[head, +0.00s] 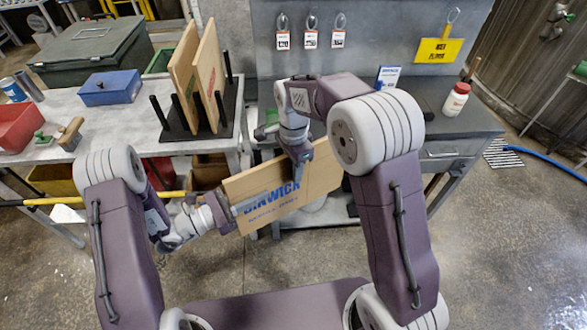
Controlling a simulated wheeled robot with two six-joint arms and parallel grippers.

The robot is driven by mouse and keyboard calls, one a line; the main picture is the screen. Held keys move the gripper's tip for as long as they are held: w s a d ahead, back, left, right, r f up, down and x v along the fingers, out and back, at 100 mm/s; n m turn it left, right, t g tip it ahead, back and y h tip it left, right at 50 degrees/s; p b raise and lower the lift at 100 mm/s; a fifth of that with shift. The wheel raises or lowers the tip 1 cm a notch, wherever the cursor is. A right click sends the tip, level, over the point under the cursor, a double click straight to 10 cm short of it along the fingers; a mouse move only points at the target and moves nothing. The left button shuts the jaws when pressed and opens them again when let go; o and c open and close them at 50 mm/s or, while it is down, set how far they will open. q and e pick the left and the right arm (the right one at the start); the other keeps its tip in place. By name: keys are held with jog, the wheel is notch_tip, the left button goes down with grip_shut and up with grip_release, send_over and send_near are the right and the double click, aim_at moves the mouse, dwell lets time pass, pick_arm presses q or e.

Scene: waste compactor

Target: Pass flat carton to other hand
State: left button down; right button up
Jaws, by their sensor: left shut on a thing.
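The flat carton (318,179) is a tan panel with blue lettering, held tilted in the air in front of the benches. My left gripper (232,210) is shut on the carton's left end. My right gripper (300,160) comes down from above at the carton's top edge, with a finger in front of its face. Whether its jaws are open or closed on the carton is hidden. My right arm covers the area at the carton's right end.
Two more flat cartons (209,75) stand upright in a black rack (178,126) on the left bench. A blue box (110,88), a red bin (16,126) and a brush (71,133) are nearby. A white bottle (456,100) stands on the grey right bench. Open floor lies at right.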

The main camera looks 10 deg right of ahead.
grip_shut()
pick_arm(q)
jog(key=c, duration=1.4)
grip_release()
jog(key=shift+o, duration=0.2)
